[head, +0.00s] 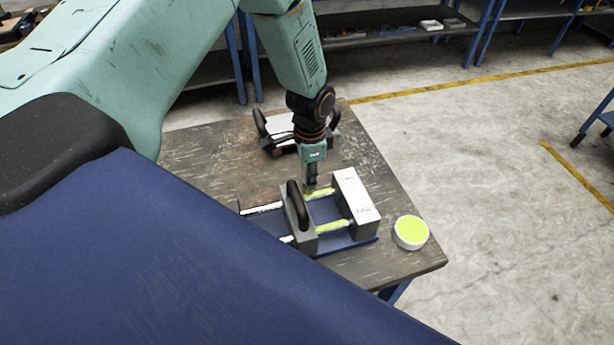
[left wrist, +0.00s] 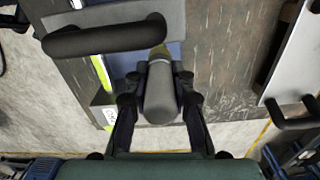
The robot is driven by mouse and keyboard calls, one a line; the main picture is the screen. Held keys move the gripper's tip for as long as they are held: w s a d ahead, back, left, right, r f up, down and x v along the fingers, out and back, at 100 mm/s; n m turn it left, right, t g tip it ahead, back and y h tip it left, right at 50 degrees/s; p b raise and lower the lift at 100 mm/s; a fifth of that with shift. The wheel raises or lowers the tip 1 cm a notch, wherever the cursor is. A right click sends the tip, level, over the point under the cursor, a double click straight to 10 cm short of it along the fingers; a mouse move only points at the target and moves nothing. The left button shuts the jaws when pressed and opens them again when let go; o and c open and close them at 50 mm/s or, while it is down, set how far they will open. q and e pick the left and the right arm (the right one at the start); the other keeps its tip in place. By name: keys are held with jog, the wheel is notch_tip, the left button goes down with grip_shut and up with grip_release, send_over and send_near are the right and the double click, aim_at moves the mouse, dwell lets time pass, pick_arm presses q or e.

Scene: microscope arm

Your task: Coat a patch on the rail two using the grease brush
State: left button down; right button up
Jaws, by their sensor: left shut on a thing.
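The fixture has a blue base (head: 350,246) and two pale rails running between a grey block with a black handle (head: 297,205) and a white end block (head: 357,200). Both the far rail (head: 322,192) and the near rail (head: 333,226) show yellow-green grease; I cannot tell which is rail two. My left gripper (head: 311,172) is above the far rail. It is shut on the grease brush, whose dark handle (left wrist: 160,95) shows between the fingers in the left wrist view. The bristle end points down at the far rail; contact is unclear. My right gripper is out of view.
A round white tin of yellow-green grease (head: 410,232) stands on the table to the right of the fixture. Another piece with black handles (head: 275,132) sits behind the gripper. The table's right corner (head: 425,260) is bare.

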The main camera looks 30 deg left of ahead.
pick_arm(q)
jog(key=shift+w+d+r+p, duration=0.15)
jog(key=shift+r+p, duration=0.2)
jog(key=shift+r, duration=0.25)
jog(key=shift+d+r+p, duration=0.15)
jog(key=shift+r+p, duration=0.2)
jog(key=shift+r, duration=0.25)
jog(key=shift+r+p, duration=0.4)
jog(key=shift+r, duration=0.25)
jog(key=shift+a+r, duration=0.25)
jog(key=shift+r, duration=0.85)
jog(key=shift+s+d+r, duration=0.1)
jog(key=shift+s+d, duration=0.05)
jog(key=shift+s, duration=0.05)
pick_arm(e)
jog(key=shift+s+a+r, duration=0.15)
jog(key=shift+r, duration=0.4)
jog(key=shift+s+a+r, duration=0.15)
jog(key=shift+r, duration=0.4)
pick_arm(q)
jog(key=shift+w+f, duration=0.2)
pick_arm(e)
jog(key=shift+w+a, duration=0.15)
pick_arm(q)
jog(key=shift+b, duration=0.35)
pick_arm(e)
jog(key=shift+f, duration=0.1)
